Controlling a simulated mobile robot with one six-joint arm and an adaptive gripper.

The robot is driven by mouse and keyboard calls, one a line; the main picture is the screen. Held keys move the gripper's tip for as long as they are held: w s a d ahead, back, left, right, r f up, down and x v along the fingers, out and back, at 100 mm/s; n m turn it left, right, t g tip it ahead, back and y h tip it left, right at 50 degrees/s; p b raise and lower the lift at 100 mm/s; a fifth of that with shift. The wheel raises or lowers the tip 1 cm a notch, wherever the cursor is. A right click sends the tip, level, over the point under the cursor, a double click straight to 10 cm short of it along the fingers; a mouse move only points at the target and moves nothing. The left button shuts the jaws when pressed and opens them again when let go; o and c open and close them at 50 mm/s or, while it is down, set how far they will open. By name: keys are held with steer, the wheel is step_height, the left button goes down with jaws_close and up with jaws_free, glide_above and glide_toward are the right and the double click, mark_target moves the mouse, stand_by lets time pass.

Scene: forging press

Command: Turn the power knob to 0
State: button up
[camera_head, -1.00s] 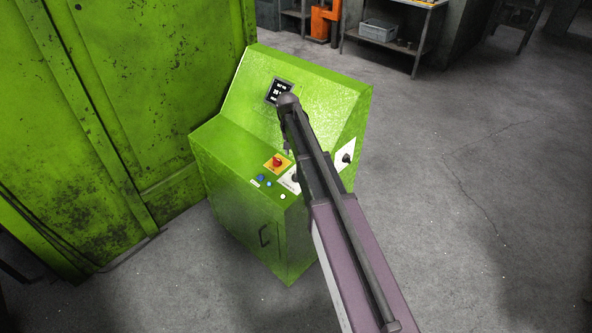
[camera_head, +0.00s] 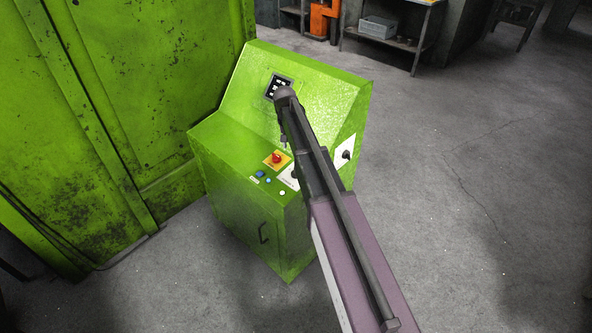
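The green control console (camera_head: 233,205) stands in the middle of the view. A red knob on a yellow plate (camera_head: 268,164) sits on its top. A white plate (camera_head: 288,179) to the right of it is partly hidden by my arm. A black knob (camera_head: 346,154) on another white plate is on the console's right side. I cannot read labels, so I cannot tell which is the power knob. My gripper (camera_head: 284,141) points down beneath the arm's end, above and just beyond the red knob. It is mostly hidden, and whether it is open cannot be told.
A small dark display (camera_head: 279,87) is on the console's sloped face. Blue buttons (camera_head: 260,174) and a white button (camera_head: 282,193) are near its front edge. A large green machine wall (camera_head: 120,100) stands close on the left. A shelf (camera_head: 385,40) stands behind. The right floor is clear.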

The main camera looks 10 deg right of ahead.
steer(key=shift+s+d+f+b, duration=0.1)
steer(key=shift+d+f+b, duration=0.1)
steer(key=shift+f+b, duration=1.85)
steer(key=shift+d+f+b, duration=0.25)
steer(key=shift+f+b, duration=1.7)
steer(key=shift+f, duration=0.15)
steer(key=shift+s+d+f+b, duration=0.1)
steer(key=shift+d+f+b, duration=0.1)
steer(key=shift+f+b, duration=1.85)
jaws_close()
steer(key=shift+d, duration=0.15)
